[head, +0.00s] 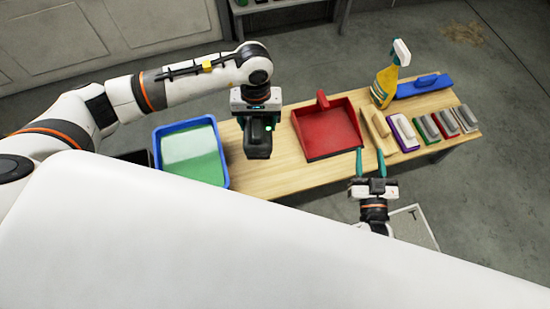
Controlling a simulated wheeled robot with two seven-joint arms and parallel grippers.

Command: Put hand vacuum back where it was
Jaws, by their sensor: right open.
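A dark, blocky object, which looks like the hand vacuum (258,146), hangs under my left gripper (260,124) over the left-middle part of the wooden table. My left gripper points down and appears shut on it; its fingers are mostly hidden, with only a small green spot showing. I cannot tell whether the vacuum touches the table. My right gripper (370,163) is open and empty at the table's front edge, its two teal fingers apart, just right of the red dustpan's front lip.
On the wooden table (285,180) stand a blue tray (224,160) with a green inside, a red dustpan (328,132), a yellow spray bottle (385,85), a blue float (424,86), a wooden-coloured brush (379,124) and several handled pads (403,133). Bare tabletop lies between tray and dustpan.

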